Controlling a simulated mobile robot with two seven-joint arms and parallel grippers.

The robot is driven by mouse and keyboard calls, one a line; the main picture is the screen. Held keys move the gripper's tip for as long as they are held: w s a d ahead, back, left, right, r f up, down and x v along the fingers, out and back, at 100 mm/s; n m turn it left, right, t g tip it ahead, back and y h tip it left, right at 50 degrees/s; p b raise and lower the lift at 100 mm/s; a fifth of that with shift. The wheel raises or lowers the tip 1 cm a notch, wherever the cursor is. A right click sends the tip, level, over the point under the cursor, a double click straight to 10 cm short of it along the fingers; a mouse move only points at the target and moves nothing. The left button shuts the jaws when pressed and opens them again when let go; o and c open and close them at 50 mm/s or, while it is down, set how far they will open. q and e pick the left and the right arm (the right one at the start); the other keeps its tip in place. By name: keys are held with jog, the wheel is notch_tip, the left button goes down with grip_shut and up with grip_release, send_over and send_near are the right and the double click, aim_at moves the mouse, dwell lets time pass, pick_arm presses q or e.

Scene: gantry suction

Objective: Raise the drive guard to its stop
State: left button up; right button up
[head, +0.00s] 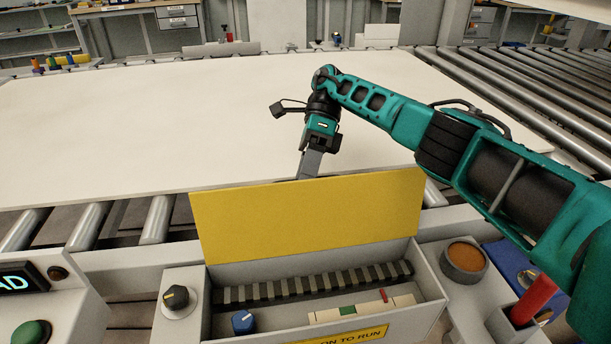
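The drive guard is a flat yellow panel (308,222) standing raised along the back of a grey drive box (432,290), tilted a little. The open box shows a dark ribbed belt (310,285), a blue knob (243,322) and a gauge strip with a green mark and red pointer (362,308). My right gripper (309,170) points down just behind the guard's top edge. Its fingertips are partly hidden by the guard, so I cannot tell whether it touches the panel or how far its fingers are apart. My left gripper is not in view.
A large white sheet (180,120) lies on the rollers behind the box. A black knob (176,297) is left of the box, with a green button (32,333) farther left. An orange-topped round button (465,257) and a red handle (533,300) are at right, under my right arm.

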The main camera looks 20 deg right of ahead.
jog(key=shift+o, duration=1)
jog(key=shift+d+f, duration=0.15)
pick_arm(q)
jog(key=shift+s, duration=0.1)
pick_arm(e)
jog(key=shift+w, duration=0.1)
pick_arm(q)
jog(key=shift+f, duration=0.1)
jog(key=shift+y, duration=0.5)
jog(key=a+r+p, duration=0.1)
jog(key=p, duration=0.2)
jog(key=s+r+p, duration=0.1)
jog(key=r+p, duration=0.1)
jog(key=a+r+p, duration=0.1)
jog(key=p, duration=0.2)
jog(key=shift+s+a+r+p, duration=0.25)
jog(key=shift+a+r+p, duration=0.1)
pick_arm(e)
notch_tip(320, 180, up, 20)
jog(key=shift+r, duration=0.2)
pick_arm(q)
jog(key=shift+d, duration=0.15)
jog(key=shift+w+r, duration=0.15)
pick_arm(e)
jog(key=shift+f, duration=0.1)
